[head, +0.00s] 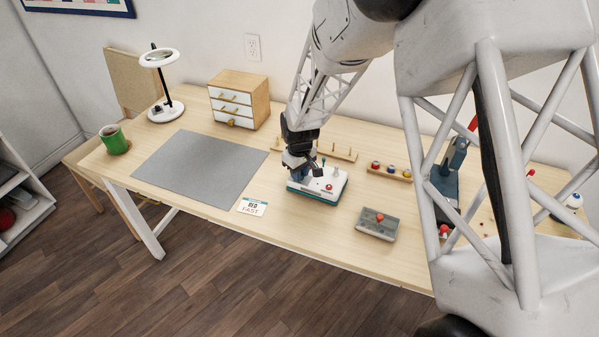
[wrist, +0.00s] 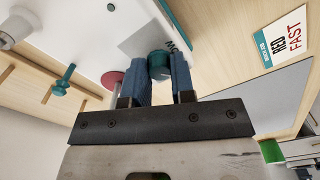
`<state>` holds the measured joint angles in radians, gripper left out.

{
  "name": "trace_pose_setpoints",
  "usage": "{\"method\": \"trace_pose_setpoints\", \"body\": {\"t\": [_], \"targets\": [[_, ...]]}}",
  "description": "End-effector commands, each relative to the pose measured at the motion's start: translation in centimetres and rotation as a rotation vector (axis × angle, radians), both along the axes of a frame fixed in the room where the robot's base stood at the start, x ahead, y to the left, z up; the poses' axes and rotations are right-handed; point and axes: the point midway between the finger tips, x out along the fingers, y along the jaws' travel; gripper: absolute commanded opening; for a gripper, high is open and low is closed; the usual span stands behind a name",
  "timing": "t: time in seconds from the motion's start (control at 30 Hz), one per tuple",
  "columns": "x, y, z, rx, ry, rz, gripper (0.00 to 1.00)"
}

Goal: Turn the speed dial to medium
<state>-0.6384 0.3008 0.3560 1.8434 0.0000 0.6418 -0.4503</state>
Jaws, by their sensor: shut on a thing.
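The machine is a small white box with a teal base (head: 298,188), standing on the table in the head view. In the wrist view its white top (wrist: 82,38) fills the upper left. A round teal knob (wrist: 160,62), which looks like the speed dial, sits between my two blue fingers. My gripper (wrist: 161,78) is shut on this knob. Part of a dark printed label shows beside the knob; the fingers hide the rest, and I cannot read the dial's setting. In the head view my gripper (head: 297,165) comes down over the machine's left part and hides the dial.
A card reading "RED FAST" (head: 252,206) lies left of the machine. A red button (head: 329,187) is on the machine's right part. A peg rack (head: 338,152) stands behind it, a grey box with a red knob (head: 375,226) to the right. The grey mat (head: 203,165) is bare.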

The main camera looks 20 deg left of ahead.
Motion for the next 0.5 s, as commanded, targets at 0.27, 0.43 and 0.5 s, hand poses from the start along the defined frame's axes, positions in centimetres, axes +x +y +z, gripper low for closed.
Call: {"method": "trace_pose_setpoints", "body": {"t": [0.27, 0.43, 0.5], "targets": [[0.02, 0.01, 0.02, 0.001, -0.001, -0.260, 0.00], [0.05, 0.04, 0.10, 0.001, -0.002, -0.417, 0.00], [0.05, 0.03, 0.06, 0.002, -0.001, -0.477, 0.00]]}}
